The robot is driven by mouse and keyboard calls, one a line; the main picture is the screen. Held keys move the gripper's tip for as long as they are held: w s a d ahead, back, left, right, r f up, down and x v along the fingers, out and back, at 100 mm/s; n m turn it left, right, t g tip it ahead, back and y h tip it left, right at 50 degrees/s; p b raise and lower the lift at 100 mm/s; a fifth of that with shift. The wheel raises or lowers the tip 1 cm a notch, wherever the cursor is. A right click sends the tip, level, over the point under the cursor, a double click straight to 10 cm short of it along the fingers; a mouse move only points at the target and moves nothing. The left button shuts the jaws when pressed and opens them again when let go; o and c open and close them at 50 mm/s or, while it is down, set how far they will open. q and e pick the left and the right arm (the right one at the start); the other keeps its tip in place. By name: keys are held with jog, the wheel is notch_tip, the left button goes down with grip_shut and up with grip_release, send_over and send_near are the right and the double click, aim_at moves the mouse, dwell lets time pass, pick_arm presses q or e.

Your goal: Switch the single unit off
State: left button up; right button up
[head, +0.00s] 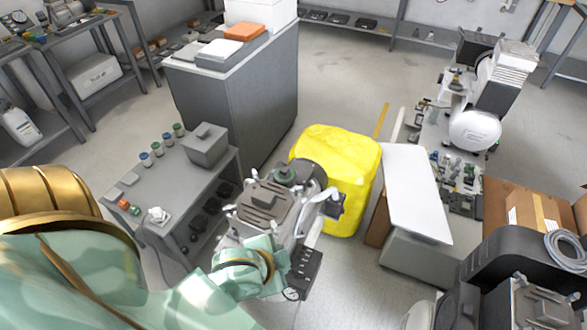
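A grey compressor unit (268,203) with a ribbed motor head stands in the middle of the head view, in front of a yellow bin or wrapped object. A dark control box (304,270) with small details on its face and a gauge below it sits at its near right side. My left arm, pale green with gold bands, comes in from the left. Its hand end, my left gripper (275,258), is at the near side of the unit, beside the control box. I cannot make out its fingers or whether it touches anything. The switch position is too small to read. My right gripper is not in view.
The yellow object (340,165) stands just behind the unit. A grey side table (190,195) is to the left, a tall grey cabinet (240,90) behind. A white-topped box (415,190), other compressor equipment (475,125) and cardboard boxes (530,208) are to the right. Floor is open at the back.

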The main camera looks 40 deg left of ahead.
pick_arm(q)
jog(key=w+d+r+n+t+h, duration=0.3)
jog(key=w+d+r+t+h, duration=0.45)
jog(key=w+d, duration=0.45)
jog(key=w+a+n+t+y, duration=0.3)
jog(key=w+a+n+y, duration=0.6)
jog(key=n, duration=0.4)
jog(key=n+g+y, duration=0.2)
jog(key=n+g, duration=1)
jog(key=g, duration=0.7)
send_near(298, 271)
jog(key=shift+n, duration=0.3)
jog(key=b+x, duration=0.8)
jog(key=shift+s+a+f, duration=0.1)
jog(key=shift+f, duration=0.15)
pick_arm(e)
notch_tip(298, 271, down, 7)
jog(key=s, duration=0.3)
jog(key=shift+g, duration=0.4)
